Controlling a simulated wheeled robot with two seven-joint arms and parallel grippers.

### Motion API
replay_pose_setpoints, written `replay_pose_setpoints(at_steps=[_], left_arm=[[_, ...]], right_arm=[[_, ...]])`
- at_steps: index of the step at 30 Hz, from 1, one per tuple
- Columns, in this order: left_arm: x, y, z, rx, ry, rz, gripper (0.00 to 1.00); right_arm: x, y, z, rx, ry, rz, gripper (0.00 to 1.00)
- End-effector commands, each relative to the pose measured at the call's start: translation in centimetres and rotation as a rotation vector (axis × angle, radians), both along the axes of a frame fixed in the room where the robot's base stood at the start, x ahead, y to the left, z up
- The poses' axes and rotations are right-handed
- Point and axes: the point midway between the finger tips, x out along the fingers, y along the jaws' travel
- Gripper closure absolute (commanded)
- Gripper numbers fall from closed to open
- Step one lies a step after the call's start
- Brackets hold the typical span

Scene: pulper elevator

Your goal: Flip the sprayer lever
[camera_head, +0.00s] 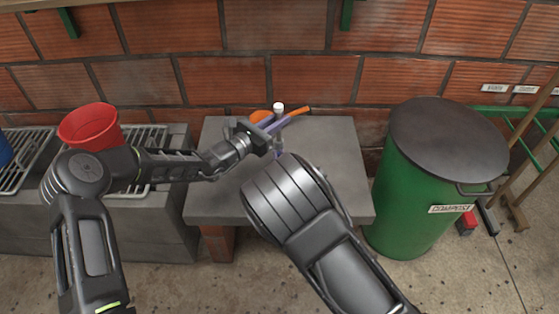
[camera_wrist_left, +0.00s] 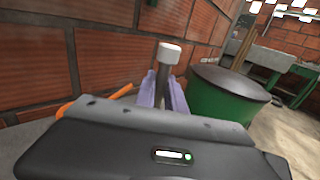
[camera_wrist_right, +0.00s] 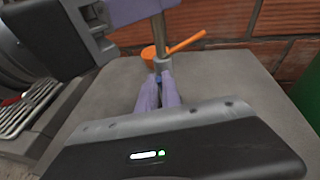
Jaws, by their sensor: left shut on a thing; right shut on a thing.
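A slim grey upright rod with a white cap (camera_head: 278,107) stands over the grey table; I take it as the sprayer. Its cap and upper rod also show in the left wrist view (camera_wrist_left: 168,54). My left gripper (camera_head: 277,125), with purple fingers, is shut on its upper part, just below the cap. My right gripper (camera_wrist_right: 158,92) is shut on its lower end, below the left one. In the head view my right arm mostly hides the right gripper. I cannot make out a separate lever; the fingers cover much of the rod (camera_wrist_right: 160,38).
An orange scoop (camera_wrist_right: 188,41) lies behind the rod on the grey table (camera_head: 345,185). A red bucket (camera_head: 90,125) stands on a rack at left. A green compost bin (camera_head: 412,195) stands close at right. A brick wall (camera_head: 300,80) is behind.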

Motion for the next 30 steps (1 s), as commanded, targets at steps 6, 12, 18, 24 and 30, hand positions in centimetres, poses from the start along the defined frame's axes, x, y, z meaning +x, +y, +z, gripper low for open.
replay_pose_setpoints(at_steps=[6,12,18,24,30], left_arm=[[-0.04,-0.06,0.04,-0.002,-0.001,-0.001,1.0],[-0.02,-0.05,0.05,-0.002,-0.001,-0.001,1.0],[-0.01,-0.04,0.05,-0.001,-0.001,-0.001,1.0],[-0.01,-0.04,0.05,-0.001,-0.001,-0.001,1.0],[-0.01,-0.04,0.05,-0.001,-0.001,-0.001,1.0]], right_arm=[[0.23,-0.19,0.06,-0.004,0.065,0.002,1.0],[0.2,-0.13,0.04,-0.006,0.065,0.004,1.0],[0.22,-0.11,0.09,-0.005,0.065,0.004,0.81],[0.25,-0.08,0.16,-0.004,0.063,0.004,0.69],[0.23,-0.06,0.21,-0.003,0.062,0.004,0.69]])
